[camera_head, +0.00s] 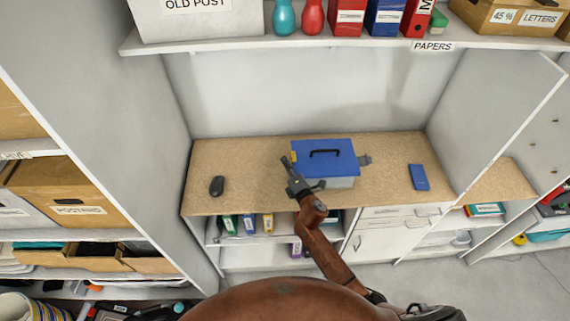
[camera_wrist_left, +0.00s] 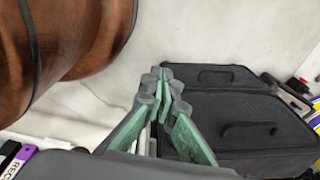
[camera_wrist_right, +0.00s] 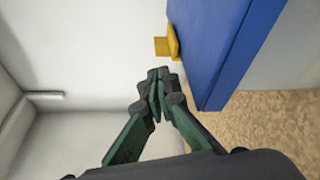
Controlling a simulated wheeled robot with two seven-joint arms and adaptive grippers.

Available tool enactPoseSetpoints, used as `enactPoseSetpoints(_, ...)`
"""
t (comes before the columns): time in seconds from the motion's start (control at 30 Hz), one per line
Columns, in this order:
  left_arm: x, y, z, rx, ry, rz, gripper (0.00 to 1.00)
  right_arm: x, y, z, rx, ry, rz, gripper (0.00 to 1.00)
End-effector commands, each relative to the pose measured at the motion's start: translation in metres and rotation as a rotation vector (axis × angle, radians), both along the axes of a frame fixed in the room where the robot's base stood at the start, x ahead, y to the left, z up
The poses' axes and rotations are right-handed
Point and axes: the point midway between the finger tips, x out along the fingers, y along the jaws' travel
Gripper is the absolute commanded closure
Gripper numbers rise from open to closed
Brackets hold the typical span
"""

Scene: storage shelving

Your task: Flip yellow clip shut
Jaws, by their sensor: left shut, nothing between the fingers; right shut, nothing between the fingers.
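The yellow clip (camera_head: 292,156) is on the left side of a box with a blue lid (camera_head: 335,165). In the right wrist view the yellow clip (camera_wrist_right: 172,46) sits at the edge of the blue lid (camera_wrist_right: 225,45), with a tab jutting out from it. My right gripper (camera_head: 286,161) is shut and empty, close beside the box's left side. In its wrist view the fingertips (camera_wrist_right: 160,78) are just below the clip, seemingly apart from it. My left gripper (camera_wrist_left: 165,75) is shut and empty; it is outside the head view.
The box stands on a wooden shelf board (camera_head: 240,165) between white side walls. A grey clip (camera_head: 365,160) sticks out on its right. A black mouse (camera_head: 217,186) and a blue object (camera_head: 418,177) lie apart. Black cases (camera_wrist_left: 240,110) are near my left gripper.

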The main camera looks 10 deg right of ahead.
Motion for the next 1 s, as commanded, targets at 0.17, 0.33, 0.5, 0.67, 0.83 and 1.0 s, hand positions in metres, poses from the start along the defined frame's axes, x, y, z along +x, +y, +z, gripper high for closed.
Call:
enactPoseSetpoints(0.17,0.006,0.0,-0.004,-0.001,-0.007,-0.001,1.0,0.001,0.013,-0.001,0.002,0.0,0.001,1.0)
enactPoseSetpoints(0.33,0.008,-0.001,-0.013,-0.001,-0.01,-0.001,1.0,0.0,0.037,-0.004,0.003,0.002,-0.003,1.0)
enactPoseSetpoints(0.5,0.011,0.001,-0.01,0.001,-0.013,-0.002,1.0,-0.042,0.028,-0.002,0.002,0.002,-0.002,1.0)
enactPoseSetpoints(0.67,0.009,0.001,-0.012,0.001,-0.011,-0.002,1.0,-0.072,0.023,-0.002,0.002,0.001,-0.001,1.0)
enactPoseSetpoints(0.83,0.005,0.001,-0.014,0.0,-0.006,-0.001,1.0,-0.089,0.019,-0.001,0.002,0.001,-0.002,1.0)
enactPoseSetpoints(1.0,0.005,0.001,-0.014,0.0,-0.006,-0.001,1.0,-0.095,0.018,0.0,0.002,0.001,-0.002,1.0)
